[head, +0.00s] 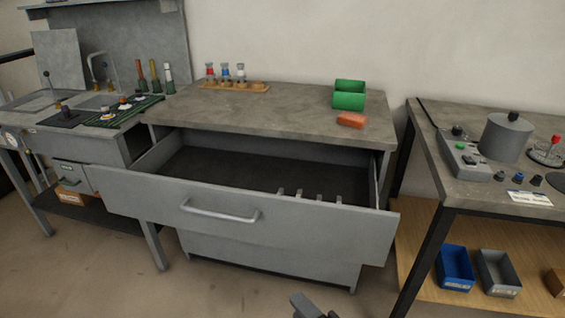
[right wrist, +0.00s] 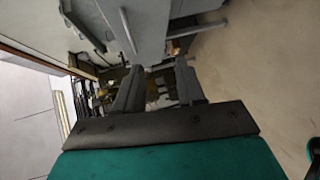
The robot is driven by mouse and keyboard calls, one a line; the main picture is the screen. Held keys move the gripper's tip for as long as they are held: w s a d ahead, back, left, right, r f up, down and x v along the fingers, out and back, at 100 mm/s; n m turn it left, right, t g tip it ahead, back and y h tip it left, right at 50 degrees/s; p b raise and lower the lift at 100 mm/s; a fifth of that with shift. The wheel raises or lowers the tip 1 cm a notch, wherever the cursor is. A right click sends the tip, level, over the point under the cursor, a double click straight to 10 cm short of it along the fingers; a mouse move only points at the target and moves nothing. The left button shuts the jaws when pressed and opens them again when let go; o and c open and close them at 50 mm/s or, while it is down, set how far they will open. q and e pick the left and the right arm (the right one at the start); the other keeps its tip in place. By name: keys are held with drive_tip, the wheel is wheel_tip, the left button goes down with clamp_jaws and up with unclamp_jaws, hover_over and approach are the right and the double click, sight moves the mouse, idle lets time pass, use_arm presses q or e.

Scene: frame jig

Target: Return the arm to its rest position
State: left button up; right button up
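My right gripper (head: 311,308) shows only in part at the bottom edge of the head view, low over the floor in front of the workbench. In the right wrist view my right gripper (right wrist: 158,90) has its two fingers apart with nothing between them. My left gripper is in neither view. A wide grey drawer (head: 240,225) with a bar handle (head: 220,213) stands pulled out of the middle bench. My right gripper is apart from the drawer.
The middle bench top (head: 270,112) holds a rack of coloured-top tools (head: 235,85), green parts (head: 349,94) and a red block (head: 351,119). A control panel bench (head: 75,115) stands left. The right table (head: 450,180) has bins (head: 455,267) below. Floor in front is clear.

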drive_tip(key=s+d+f+m+g+h, duration=0.2)
drive_tip(key=s+d+f+m+h, duration=0.15)
drive_tip(key=d+m, duration=0.55)
drive_tip(key=s+d+f+m+g+h, duration=0.15)
drive_tip(key=s+d+m, duration=0.25)
drive_tip(key=d+m, duration=0.5)
drive_tip(key=a+m+t, duration=0.2)
drive_tip(key=a+m, duration=0.1)
drive_tip(key=a, duration=0.4)
use_arm(q)
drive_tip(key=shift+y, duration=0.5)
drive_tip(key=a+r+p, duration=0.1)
drive_tip(key=p, duration=0.1)
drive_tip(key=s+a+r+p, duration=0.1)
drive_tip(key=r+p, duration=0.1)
drive_tip(key=p, duration=0.1)
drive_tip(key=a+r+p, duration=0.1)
drive_tip(key=p, duration=0.2)
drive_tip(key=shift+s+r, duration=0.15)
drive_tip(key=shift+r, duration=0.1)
use_arm(e)
wheel_tip(320, 180, up, 5)
drive_tip(key=d+h, duration=0.1)
drive_tip(key=d, duration=0.1)
drive_tip(key=shift+s+d+r+m, duration=0.2)
drive_tip(key=shift+s+d+m, duration=0.15)
drive_tip(key=shift+m, duration=0.05)
